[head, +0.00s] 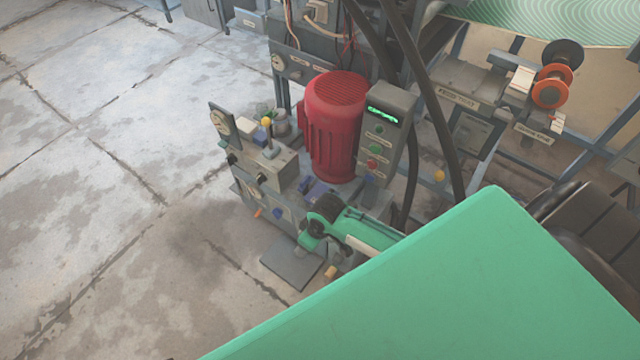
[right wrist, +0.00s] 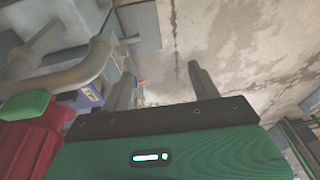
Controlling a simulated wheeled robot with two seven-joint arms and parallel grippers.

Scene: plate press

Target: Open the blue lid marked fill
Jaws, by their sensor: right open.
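A small blue part (head: 318,191), which looks like the lid, sits on the machine in front of the red motor, partly covered by my right arm. In the right wrist view a blue piece with a pale label (right wrist: 90,96) shows at the left, just outside the left finger. Its marking is too small to read, and I cannot tell whether the lid is raised. My right gripper (right wrist: 164,78) is open and empty in the right wrist view, its fingers apart over bare floor. In the head view its fingers cannot be made out. My left gripper is not in view.
The red motor (head: 336,112) and a grey control box (head: 386,130) with a green display rise behind the blue part. A yellow-knobbed lever (head: 267,123) stands to its left. A grey pipe (right wrist: 62,78) runs close to the gripper's left. The concrete floor (head: 110,200) is clear.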

